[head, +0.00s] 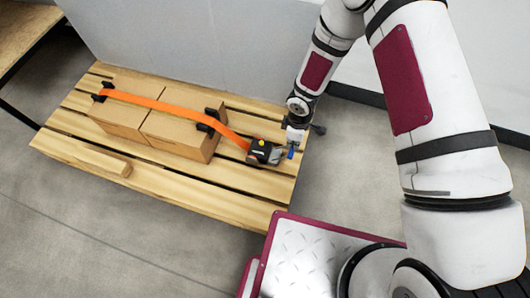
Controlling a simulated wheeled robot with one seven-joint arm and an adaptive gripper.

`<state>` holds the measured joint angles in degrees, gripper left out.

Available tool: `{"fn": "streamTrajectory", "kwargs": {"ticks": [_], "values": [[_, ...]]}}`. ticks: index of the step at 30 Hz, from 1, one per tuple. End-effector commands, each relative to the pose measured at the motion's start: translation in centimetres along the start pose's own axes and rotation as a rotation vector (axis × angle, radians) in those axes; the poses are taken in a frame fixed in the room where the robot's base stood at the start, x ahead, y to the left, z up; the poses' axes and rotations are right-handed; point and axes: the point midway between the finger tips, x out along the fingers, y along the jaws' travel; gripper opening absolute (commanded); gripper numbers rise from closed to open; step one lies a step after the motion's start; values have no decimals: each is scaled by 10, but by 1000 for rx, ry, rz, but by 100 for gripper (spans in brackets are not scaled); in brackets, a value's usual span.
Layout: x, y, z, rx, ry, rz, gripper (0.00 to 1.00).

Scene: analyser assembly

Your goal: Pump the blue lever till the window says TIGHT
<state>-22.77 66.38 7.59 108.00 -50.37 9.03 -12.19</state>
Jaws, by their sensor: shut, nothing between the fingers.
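A ratchet buckle with a dark body (264,152) sits near the right end of the wooden pallet, at the end of an orange strap (165,107). A small blue lever (291,154) shows at the buckle's right side, just below my gripper. My gripper (294,140) is shut and empty, pointing down at the lever; whether it touches the lever I cannot tell. The fingers are small and partly hidden by the wrist. The window and its wording are too small to read.
The strap crosses two cardboard boxes (180,132) on the pallet (215,190), over black corner guards (207,121). A loose wooden block (104,160) lies at the pallet's front left. A grey wall stands behind. The floor right of the pallet is clear.

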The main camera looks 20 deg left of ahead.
Motion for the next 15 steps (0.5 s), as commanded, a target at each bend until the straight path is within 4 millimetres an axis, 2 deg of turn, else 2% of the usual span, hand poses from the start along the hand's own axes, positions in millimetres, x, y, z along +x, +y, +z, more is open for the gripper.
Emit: {"fn": "streamTrajectory", "kwargs": {"ticks": [15], "values": [[30,-1,-3,-2,5,0,0]]}}
